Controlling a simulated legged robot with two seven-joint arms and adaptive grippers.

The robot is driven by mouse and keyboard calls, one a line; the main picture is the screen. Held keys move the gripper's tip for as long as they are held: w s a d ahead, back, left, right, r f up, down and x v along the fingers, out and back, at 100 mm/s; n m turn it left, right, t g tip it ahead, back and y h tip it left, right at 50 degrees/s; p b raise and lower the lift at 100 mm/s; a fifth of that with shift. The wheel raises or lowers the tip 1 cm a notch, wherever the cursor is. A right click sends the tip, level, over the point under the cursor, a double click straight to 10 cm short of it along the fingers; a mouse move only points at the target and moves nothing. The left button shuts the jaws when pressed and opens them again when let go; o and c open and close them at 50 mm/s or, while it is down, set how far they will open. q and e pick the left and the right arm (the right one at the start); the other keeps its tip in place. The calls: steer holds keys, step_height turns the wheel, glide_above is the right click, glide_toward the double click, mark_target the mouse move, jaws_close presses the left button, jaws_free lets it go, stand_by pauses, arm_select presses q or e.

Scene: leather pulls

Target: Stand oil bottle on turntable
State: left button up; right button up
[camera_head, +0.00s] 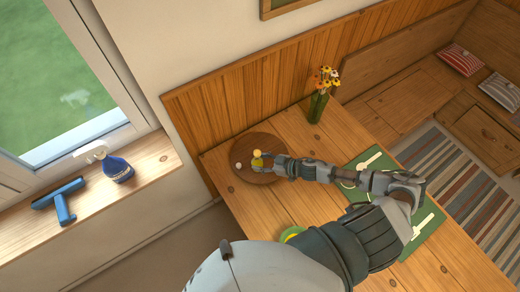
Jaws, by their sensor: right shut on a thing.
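The turntable (245,145) is a round dark wooden disc near the far left corner of the wooden table. My right arm reaches over it from the lower right. My right gripper (264,161) is over the disc and shut on a small yellow thing, which looks like the oil bottle (257,164). The gripper hides much of the bottle, and I cannot tell whether its base touches the disc. A pale yellow round top (257,153) shows just behind it, and a small white item (239,165) stands on the disc's left side. My left gripper is out of view.
A vase of flowers (319,106) stands at the table's back edge. Green placemats (372,165) with cutlery lie to the right, partly under my arm. The table between disc and vase is clear.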

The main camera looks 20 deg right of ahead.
steer(key=shift+w+d+f, duration=0.5)
steer(key=shift+w+f, duration=0.25)
steer(key=shift+w, duration=0.45)
steer(key=shift+w+d+f, duration=0.55)
steer(key=shift+w+f, duration=0.15)
steer(key=shift+w, duration=0.5)
steer(key=shift+w+d+f, duration=0.5)
steer(key=shift+w+f, duration=0.25)
steer(key=shift+w, duration=0.45)
steer(key=o, duration=1.4)
